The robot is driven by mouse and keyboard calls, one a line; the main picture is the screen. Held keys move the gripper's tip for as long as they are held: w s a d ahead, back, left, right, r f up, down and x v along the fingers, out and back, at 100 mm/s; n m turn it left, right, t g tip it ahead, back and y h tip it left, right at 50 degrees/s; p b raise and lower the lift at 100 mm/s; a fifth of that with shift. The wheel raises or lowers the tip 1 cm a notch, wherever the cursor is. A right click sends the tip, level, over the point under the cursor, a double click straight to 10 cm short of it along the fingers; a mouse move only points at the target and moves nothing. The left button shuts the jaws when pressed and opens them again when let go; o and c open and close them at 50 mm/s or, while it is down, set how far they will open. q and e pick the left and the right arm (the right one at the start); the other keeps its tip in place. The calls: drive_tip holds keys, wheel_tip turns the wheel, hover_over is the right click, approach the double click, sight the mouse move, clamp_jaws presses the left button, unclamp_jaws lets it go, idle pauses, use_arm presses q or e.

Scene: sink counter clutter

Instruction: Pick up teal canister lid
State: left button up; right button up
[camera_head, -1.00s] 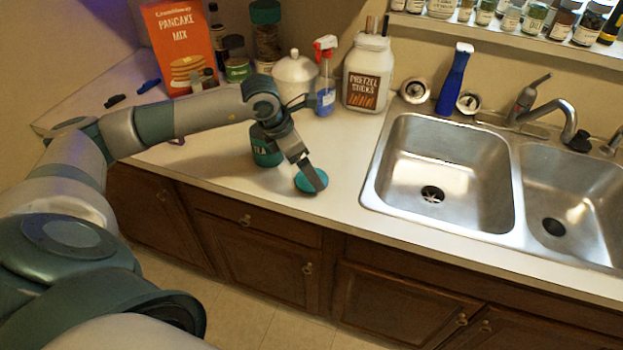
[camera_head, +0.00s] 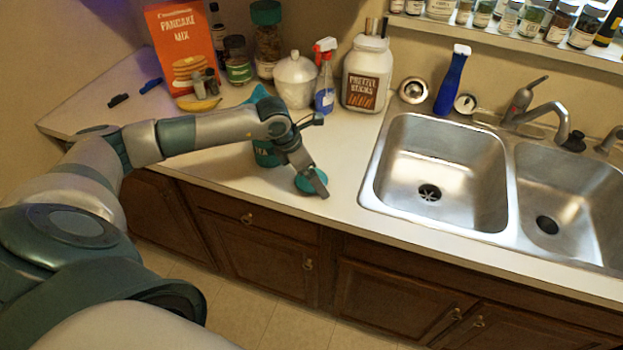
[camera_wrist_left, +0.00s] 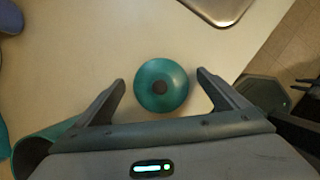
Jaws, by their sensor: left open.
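The teal canister lid (camera_head: 309,183) lies on the counter left of the sink, near the front edge. In the left wrist view the round lid (camera_wrist_left: 161,86) with its dark centre knob sits between and just beyond my fingertips. My left gripper (camera_wrist_left: 160,82) is open, with one finger on each side of the lid and a visible gap to each. In the head view my left gripper (camera_head: 318,182) is over the lid and hides part of it. The teal canister (camera_head: 266,153) stands just behind and left, partly hidden by my arm.
The steel sink (camera_head: 440,170) is to the right. A white sugar jar (camera_head: 295,80), a spray bottle (camera_head: 325,85) and a pretzel jar (camera_head: 367,75) stand behind. A banana (camera_head: 199,104) lies by the pancake mix box (camera_head: 180,45). Counter between lid and sink is clear.

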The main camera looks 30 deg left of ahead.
use_arm(q)
drive_tip(key=c, duration=1.1)
use_arm(e)
drive_tip(key=shift+a, duration=0.3)
use_arm(q)
drive_tip(key=shift+r, duration=0.15)
use_arm(e)
drive_tip(key=shift+f, duration=0.15)
use_arm(q)
drive_tip(key=shift+w+r+b, duration=0.1)
drive_tip(key=shift+r+b, duration=0.4)
drive_tip(key=shift+b, duration=0.1)
wheel_tip(320, 180, up, 2)
drive_tip(key=shift+r+b, duration=0.1)
drive_tip(key=shift+b, duration=0.7)
drive_tip(key=s+d+r+b, duration=0.1)
drive_tip(key=d+r, duration=0.1)
drive_tip(key=d, duration=0.1)
drive_tip(key=s+d+r+b, duration=0.2)
drive_tip(key=d+r, duration=0.1)
drive_tip(key=d, duration=0.1)
drive_tip(key=s+d+r+b, duration=0.1)
drive_tip(key=d+r, duration=0.1)
drive_tip(key=d, duration=0.2)
drive_tip(key=shift+s+r+b, duration=0.2)
drive_tip(key=shift+r+b, duration=0.1)
use_arm(e)
wheel_tip(320, 180, down, 7)
drive_tip(key=shift+d, duration=0.2)
